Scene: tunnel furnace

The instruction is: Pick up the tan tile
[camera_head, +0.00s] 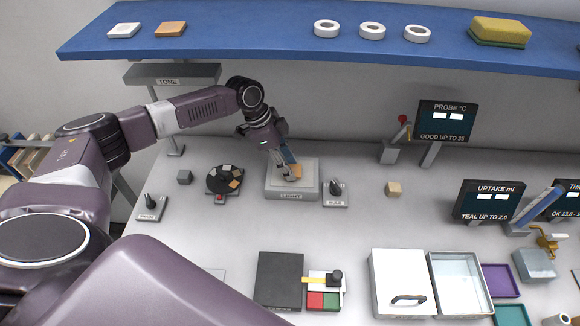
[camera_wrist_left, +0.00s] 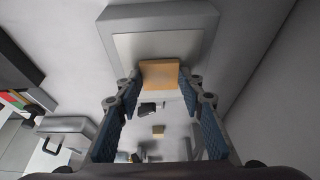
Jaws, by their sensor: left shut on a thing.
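The tan tile (camera_wrist_left: 159,74) shows between the fingertips of my left gripper (camera_wrist_left: 160,88) in the left wrist view, in front of a pale plate. In the head view, my left gripper (camera_head: 287,172) reaches down to the light-grey box labelled LIGHT (camera_head: 291,187). The tan tile (camera_head: 297,171) shows there beside the fingertips, at the top of the box. The gripper is shut on the tile. I cannot tell whether the tile touches the box top. My right gripper is out of view.
A dark round disc (camera_head: 212,183) with several small tiles lies left of the box. A black-knobbed switch (camera_head: 336,193) stands close on its right. A small tan block (camera_head: 393,189) lies farther right. The blue shelf (camera_head: 265,32) above carries an orange tile (camera_head: 171,29) and white rings.

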